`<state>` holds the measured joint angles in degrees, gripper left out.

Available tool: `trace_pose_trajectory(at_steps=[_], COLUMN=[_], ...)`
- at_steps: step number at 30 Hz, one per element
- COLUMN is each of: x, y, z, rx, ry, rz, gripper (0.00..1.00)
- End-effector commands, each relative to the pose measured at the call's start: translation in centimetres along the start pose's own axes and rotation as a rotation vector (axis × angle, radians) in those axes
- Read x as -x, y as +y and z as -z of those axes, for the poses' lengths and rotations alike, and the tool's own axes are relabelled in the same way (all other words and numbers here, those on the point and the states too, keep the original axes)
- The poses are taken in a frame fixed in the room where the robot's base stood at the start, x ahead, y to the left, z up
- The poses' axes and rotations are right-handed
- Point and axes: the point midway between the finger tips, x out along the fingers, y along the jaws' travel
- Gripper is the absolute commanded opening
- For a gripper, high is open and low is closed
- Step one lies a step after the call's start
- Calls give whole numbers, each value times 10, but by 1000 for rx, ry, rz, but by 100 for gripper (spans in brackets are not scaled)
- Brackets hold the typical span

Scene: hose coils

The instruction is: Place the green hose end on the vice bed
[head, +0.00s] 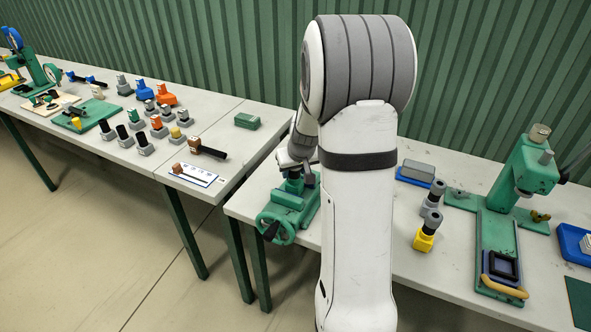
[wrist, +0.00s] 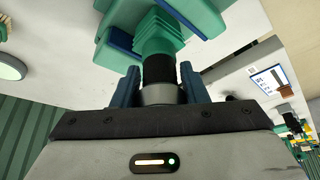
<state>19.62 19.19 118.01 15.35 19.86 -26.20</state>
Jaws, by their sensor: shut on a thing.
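The green hose end (wrist: 158,70) is in my gripper in the wrist view, with a grey collar, a black band and a green stepped part. My gripper (wrist: 160,90) is shut on its collar, one dark blue finger on each side. The green vice (head: 302,212) with its handwheel stands at the left end of the near table in the head view. My gripper (head: 298,168) is right above it. In the wrist view the green vice body with blue jaw pads (wrist: 117,38) is close behind the hose end's tip. I cannot tell whether they touch.
My arm hides the table's middle. Right of it are a yellow-based fitting (head: 425,238), a grey block in a blue tray (head: 415,175) and a green press (head: 525,175). The left table (head: 225,135) holds several hose fittings and a brown-headed tool (head: 207,149).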

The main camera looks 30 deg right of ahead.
Motion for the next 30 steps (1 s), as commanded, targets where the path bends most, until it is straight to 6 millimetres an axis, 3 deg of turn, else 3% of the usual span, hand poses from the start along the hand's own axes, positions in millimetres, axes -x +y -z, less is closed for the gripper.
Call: trace_pose_trajectory(at_steps=[9,19,23,30], x=[0,4,22,71], y=[0,1,1,1], z=[0,1,1,1], rx=[-1,-1,-1,-2], ry=[0,1,4,6], rz=[0,-1,-2,-2], gripper=[62,62,62,62])
